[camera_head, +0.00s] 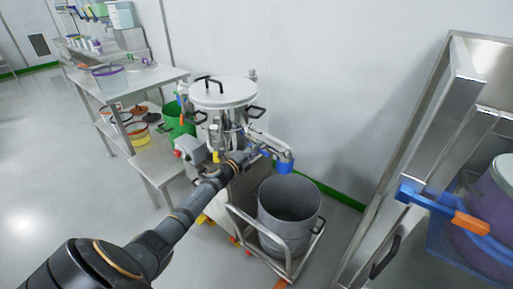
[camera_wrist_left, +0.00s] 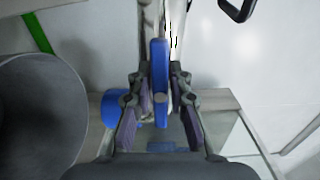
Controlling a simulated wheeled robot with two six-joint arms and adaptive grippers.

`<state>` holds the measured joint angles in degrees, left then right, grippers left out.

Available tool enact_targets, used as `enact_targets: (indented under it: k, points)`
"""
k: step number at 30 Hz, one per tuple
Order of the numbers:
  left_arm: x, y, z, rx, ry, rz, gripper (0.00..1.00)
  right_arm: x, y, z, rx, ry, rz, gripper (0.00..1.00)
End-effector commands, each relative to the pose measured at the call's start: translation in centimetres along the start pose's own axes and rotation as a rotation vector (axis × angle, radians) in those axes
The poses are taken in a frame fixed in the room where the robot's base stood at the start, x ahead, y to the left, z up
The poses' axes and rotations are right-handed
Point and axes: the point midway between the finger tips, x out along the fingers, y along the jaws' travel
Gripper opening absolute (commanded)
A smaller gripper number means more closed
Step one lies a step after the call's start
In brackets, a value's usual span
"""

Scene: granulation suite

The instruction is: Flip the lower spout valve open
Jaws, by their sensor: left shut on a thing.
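The lower spout valve has a blue lever handle (camera_wrist_left: 160,70), seen edge-on and upright in the left wrist view. My left gripper (camera_wrist_left: 160,92) has its fingers on either side of this handle and is shut on it. In the head view my left arm reaches from the lower left to the vessel, and the gripper (camera_head: 247,159) is at the outlet pipe. The steel vessel (camera_head: 222,93) has a lid with black handles. Its outlet spout (camera_head: 285,164) has a blue end. Whether the valve is open or closed I cannot tell. My right gripper is not in view.
A grey open bin (camera_head: 290,200) on a wheeled trolley stands below the spout. Steel shelving (camera_head: 150,80) with bowls and tubs is at the left. A steel frame (camera_head: 405,170) with a blue and orange bar and a purple drum stands at the right. The left floor is clear.

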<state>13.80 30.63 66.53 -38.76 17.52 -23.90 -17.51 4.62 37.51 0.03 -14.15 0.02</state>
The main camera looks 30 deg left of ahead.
Motion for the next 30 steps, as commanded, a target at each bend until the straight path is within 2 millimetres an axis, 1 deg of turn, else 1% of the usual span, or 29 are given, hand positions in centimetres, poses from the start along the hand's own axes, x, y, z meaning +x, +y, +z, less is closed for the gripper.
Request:
enact_targets:
  k: [9,19,20,24,30]
  points:
    - [-0.04,0.20,0.02,-0.044,-0.001,0.003,0.00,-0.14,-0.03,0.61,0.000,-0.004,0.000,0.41]
    - [-0.04,0.22,0.02,-0.044,-0.001,0.003,0.00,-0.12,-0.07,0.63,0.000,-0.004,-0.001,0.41]
    - [-0.04,0.22,0.02,-0.044,-0.001,0.003,0.23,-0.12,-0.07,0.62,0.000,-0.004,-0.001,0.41]
    - [-0.03,0.18,0.01,-0.044,-0.001,0.002,0.41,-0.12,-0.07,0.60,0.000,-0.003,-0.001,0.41]
    - [-0.01,0.11,0.00,-0.043,0.000,0.001,0.41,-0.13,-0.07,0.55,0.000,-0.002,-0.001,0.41]
